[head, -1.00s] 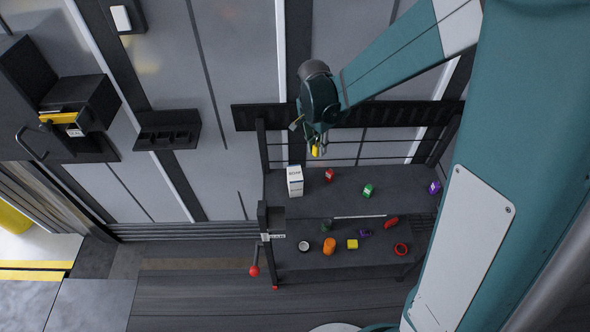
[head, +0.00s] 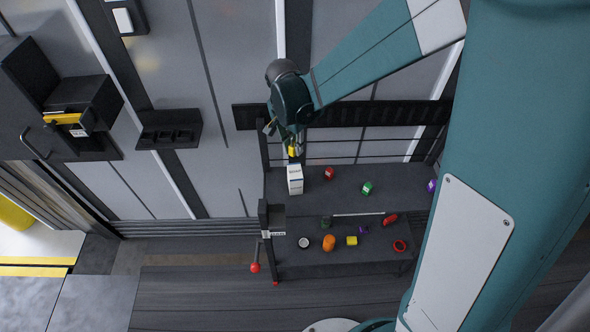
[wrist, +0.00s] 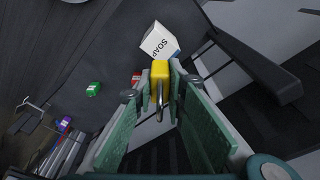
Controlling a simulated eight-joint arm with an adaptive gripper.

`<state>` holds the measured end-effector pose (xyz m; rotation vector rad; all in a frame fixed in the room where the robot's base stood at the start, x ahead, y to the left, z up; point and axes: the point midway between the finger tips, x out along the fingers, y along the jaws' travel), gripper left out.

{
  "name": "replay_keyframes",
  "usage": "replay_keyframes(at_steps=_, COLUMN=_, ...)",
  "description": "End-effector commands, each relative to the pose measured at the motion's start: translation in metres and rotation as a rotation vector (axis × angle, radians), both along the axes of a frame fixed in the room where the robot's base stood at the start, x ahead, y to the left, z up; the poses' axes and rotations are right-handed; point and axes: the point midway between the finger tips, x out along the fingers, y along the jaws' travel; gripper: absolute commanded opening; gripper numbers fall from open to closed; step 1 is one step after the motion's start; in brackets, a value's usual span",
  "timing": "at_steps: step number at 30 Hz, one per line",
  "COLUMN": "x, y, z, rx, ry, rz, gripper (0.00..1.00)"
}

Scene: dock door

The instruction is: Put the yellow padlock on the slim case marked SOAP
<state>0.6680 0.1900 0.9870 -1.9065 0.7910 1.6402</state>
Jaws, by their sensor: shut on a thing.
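The yellow padlock (wrist: 160,70) is between the fingers of my gripper (wrist: 163,95), which is shut on it; its grey shackle points back toward the palm in the wrist view. In the head view the padlock (head: 292,151) shows just below my gripper (head: 291,146), above the slim white case marked SOAP (head: 295,181). The case stands upright at the left end of the upper shelf. In the wrist view the SOAP case (wrist: 158,42) lies just beyond the padlock. I cannot tell whether the padlock touches it.
The dark upper shelf (head: 400,185) also holds red (head: 329,173), green (head: 367,188) and purple (head: 432,185) items. Several small items lie on the lower shelf (head: 340,263). A black rail (head: 350,115) runs behind. A wall tray (head: 168,130) is at left.

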Motion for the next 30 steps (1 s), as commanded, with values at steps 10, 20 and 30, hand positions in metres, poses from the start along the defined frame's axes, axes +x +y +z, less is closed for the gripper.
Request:
replay_keyframes(at_steps=10, x=0.0, y=0.0, z=-0.032, rx=0.0, ry=0.0, rz=0.0, gripper=0.01)
replay_keyframes(at_steps=20, x=0.0, y=0.0, z=-0.057, rx=0.0, ry=0.0, rz=0.0, gripper=0.01)
replay_keyframes(at_steps=30, x=0.0, y=0.0, z=-0.058, rx=0.0, ry=0.0, rz=0.0, gripper=0.01)
